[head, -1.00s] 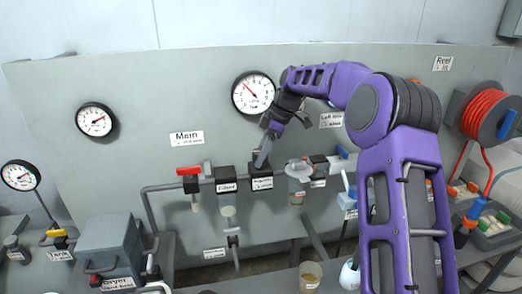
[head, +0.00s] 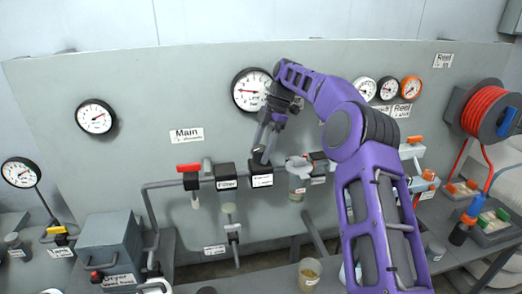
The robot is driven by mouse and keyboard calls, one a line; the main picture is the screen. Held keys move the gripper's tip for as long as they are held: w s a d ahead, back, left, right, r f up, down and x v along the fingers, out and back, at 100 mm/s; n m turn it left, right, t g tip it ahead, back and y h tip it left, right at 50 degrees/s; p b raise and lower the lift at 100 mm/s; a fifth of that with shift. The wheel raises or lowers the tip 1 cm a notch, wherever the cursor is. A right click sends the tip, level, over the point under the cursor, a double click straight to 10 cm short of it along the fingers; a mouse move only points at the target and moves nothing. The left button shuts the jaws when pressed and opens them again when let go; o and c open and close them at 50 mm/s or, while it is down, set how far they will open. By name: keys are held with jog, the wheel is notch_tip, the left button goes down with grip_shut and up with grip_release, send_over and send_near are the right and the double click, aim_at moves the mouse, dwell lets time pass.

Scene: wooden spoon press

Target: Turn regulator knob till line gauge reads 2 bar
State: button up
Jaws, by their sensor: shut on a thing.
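The line gauge (head: 251,94) is a round white dial with a black rim, high on the grey panel. Its red needle points left; the numbers are too small to read. The regulator (head: 261,181) is a dark block with a white label on the pipe below the gauge. My gripper (head: 262,157) comes down from the upper right and is shut on the regulator knob at the top of this block. The fingers mostly hide the knob.
A filter block (head: 226,177) and a red-handled main valve (head: 189,168) sit left of the regulator. A clear-bowled unit (head: 299,176) stands close on its right. More gauges (head: 387,89) and a red hose reel (head: 492,115) are at right. A cup (head: 309,273) stands on the bench below.

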dwell(0.4)
jog(key=o, duration=1.4)
jog(key=shift+c, duration=0.2)
